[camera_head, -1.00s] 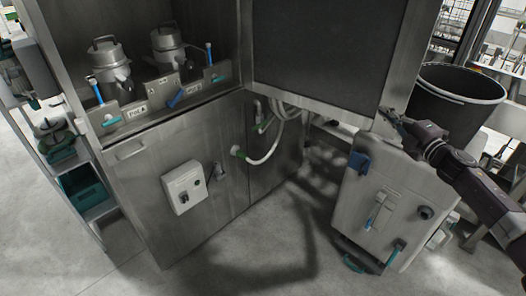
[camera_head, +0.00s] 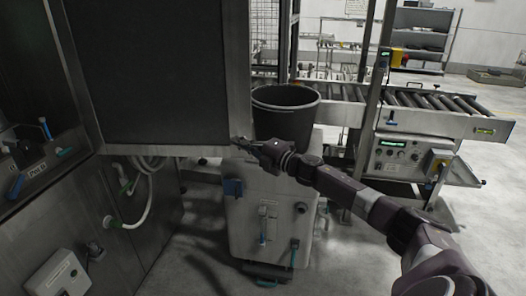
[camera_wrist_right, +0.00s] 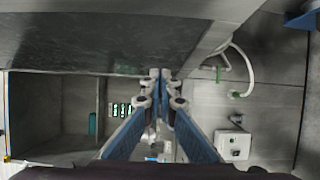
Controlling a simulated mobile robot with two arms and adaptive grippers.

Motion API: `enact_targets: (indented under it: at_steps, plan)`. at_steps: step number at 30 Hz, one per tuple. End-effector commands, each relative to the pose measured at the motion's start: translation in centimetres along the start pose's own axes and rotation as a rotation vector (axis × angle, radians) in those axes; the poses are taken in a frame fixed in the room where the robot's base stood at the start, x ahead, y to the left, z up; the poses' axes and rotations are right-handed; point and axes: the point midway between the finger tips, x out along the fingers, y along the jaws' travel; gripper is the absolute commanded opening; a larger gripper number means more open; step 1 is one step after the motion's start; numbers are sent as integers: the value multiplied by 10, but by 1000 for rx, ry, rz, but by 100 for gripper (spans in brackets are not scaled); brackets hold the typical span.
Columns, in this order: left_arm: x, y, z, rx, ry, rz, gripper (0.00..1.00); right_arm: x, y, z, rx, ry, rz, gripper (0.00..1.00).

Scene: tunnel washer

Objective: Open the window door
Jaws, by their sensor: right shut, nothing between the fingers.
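The window door (camera_head: 150,75) is a dark pane in a broad metal frame. It stands swung out from the steel cabinet (camera_head: 120,215), leaving the upper compartment open at the left. My right gripper (camera_head: 242,143) is shut and empty at the lower outer corner of the door frame. In the right wrist view the door (camera_wrist_right: 100,42) fills the upper left, and the fingers (camera_wrist_right: 160,80) are close together by its lower edge. Whether they touch it I cannot tell. My left gripper is not in view.
A white-grey machine box (camera_head: 270,225) stands under the gripper, with a black bin (camera_head: 285,112) behind it. A roller conveyor (camera_head: 425,103) with a control panel is at the right. A hose (camera_head: 143,200) hangs below the door.

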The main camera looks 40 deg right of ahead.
Motion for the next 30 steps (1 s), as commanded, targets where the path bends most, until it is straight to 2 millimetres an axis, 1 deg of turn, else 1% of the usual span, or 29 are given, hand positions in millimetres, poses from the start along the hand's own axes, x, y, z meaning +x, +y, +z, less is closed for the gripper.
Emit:
enact_targets:
  at_steps: [1, 5, 8, 12, 15, 21, 24, 30]
  plan:
    - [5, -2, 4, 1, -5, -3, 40, -6, -4, 3, -3, 0, -4, 0]
    - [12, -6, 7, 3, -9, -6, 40, -21, -5, 8, -1, -1, -4, 0]
    - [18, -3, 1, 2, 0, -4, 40, -34, -6, 13, -2, 0, -5, 0]
    - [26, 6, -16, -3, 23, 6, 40, -52, -5, 19, -1, 1, -4, 0]
    - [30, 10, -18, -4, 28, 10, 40, -62, -5, 22, 0, 2, -5, 0]
    - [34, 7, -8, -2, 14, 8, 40, -76, -3, 28, 1, 0, -3, 0]
    - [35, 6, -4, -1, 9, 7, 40, -79, -2, 29, 0, 1, -2, 0]
    - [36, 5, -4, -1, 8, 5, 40, -80, 0, 30, 0, 2, -1, 0]
